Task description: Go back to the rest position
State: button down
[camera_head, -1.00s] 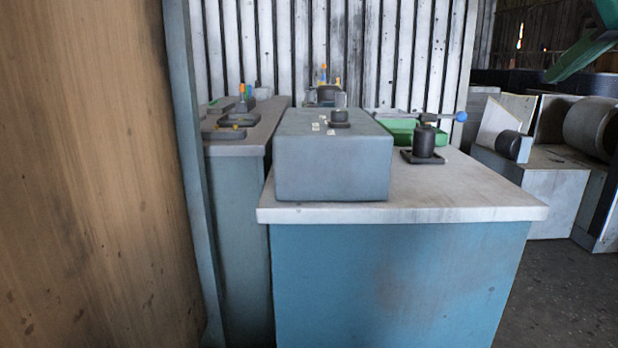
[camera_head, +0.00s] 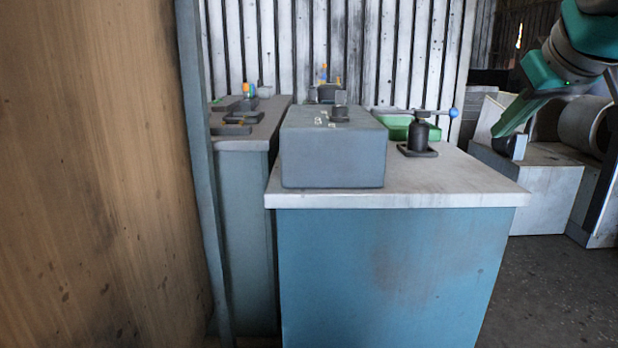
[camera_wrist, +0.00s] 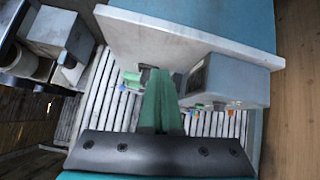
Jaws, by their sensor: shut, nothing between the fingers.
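My gripper shows in the wrist view (camera_wrist: 161,100) as two green fingers pressed together, with nothing between them. The wrist view is tilted; beyond the fingers it shows the bench top and the grey box. The blue bench (camera_head: 385,270) with a pale top stands ahead. On it are the grey housing box (camera_head: 333,160), a black clamp with a blue-knobbed lever (camera_head: 419,137) and a green tray (camera_head: 392,124). My gripper is apart from all of these.
A tall brown wooden panel (camera_head: 95,180) closes off the left. A second bench (camera_head: 245,143) with small parts stands behind at left. Grey machinery (camera_head: 545,185) stands at the right. The floor (camera_head: 555,290) at the lower right is clear.

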jog(key=s+a+f+g, duration=0.3)
jog(key=a+f, duration=0.2)
jog(key=f, duration=0.6)
jog(key=s+a+f+g, duration=0.25)
jog(key=a+f, duration=0.25)
jog(key=f, duration=0.6)
jog(key=s+a+f+m+g, duration=0.1)
jog(key=s+f+g, duration=0.4)
jog(key=s+f, duration=1.3)
notch_tip(320, 180, down, 3)
jog(key=shift+s+a+r+m+g, duration=0.1)
jog(key=shift+s+a+m+g, duration=0.25)
jog(key=shift+a, duration=0.35)
